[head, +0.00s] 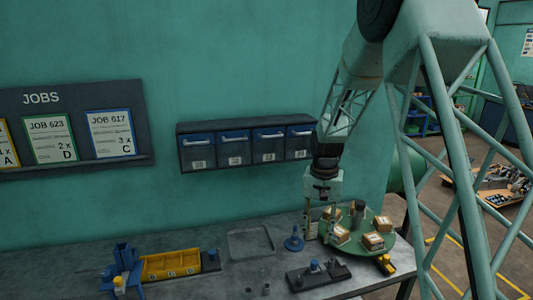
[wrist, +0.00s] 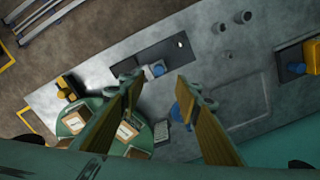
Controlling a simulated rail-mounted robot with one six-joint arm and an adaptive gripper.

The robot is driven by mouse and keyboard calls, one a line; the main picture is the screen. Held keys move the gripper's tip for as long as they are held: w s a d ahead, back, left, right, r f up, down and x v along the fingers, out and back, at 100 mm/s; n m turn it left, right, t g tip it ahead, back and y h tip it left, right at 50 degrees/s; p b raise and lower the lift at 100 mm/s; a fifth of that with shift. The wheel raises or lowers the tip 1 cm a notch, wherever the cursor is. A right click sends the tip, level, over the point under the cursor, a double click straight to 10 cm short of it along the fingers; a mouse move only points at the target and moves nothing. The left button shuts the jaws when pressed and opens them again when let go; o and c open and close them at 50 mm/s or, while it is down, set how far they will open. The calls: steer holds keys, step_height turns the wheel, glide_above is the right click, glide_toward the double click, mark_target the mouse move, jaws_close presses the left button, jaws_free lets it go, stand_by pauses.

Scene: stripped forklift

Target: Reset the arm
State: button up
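My arm comes down from the upper right in the head view, and my gripper (head: 320,222) hangs over the bench beside the round green tray. In the wrist view my gripper (wrist: 155,95) has its two fingers spread wide apart, with only bench surface and small items seen below between them. It is open and holds nothing that I can see. A blue knob-like piece (head: 293,241) stands on the bench just left of the gripper; in the wrist view a finger partly hides it.
The green tray (head: 346,246) carries several small boxes. A dark plate (head: 318,277) lies in front of it. A yellow bin (head: 171,264) and a blue fixture (head: 123,267) stand at the left. Blue drawers (head: 235,147) hang on the wall. The bench around the shallow recess (head: 251,243) is mostly free.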

steer(key=s+d+r+n+t+b, duration=0.15)
steer(key=s+r+b, duration=0.45)
steer(key=s+r, duration=1.5)
steer(key=s+f+n+t+b, duration=0.2)
steer(key=s+f+b, duration=0.1)
steer(key=s, duration=2.6)
steer(key=shift+f+b, duration=0.15)
steer(key=shift+b, duration=0.7)
steer(key=shift+o, duration=0.2)
steer(key=shift+t, duration=0.25)
stand_by(0.4)
